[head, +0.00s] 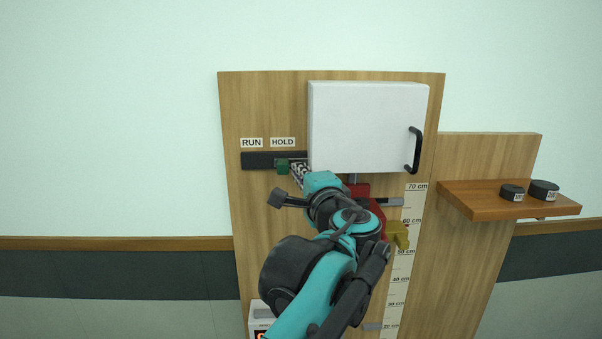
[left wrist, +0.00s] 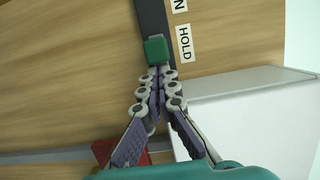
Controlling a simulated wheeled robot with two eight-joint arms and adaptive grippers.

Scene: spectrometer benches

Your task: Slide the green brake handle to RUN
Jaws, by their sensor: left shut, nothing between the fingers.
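The green brake handle (head: 283,167) sits on a dark horizontal rail (head: 257,161), beneath the HOLD label (head: 283,142). The RUN label (head: 251,143) is further left, above the rail's left end. In the left wrist view the green handle (left wrist: 155,50) is just beyond my fingertips, beside its HOLD label (left wrist: 184,43). My left gripper (head: 294,168) is shut and empty, with its tips at the handle's right side; it also shows in the left wrist view (left wrist: 158,74). I cannot tell whether the tips touch the handle. My right gripper is not in view.
A white cabinet (head: 365,125) with a black pull handle (head: 415,150) stands out close right of the rail. Behind my arm are a red part (head: 359,189), a yellow part (head: 399,235) and a centimetre scale (head: 412,212). A shelf (head: 470,202) holds two dark weights. The rail's left part is clear.

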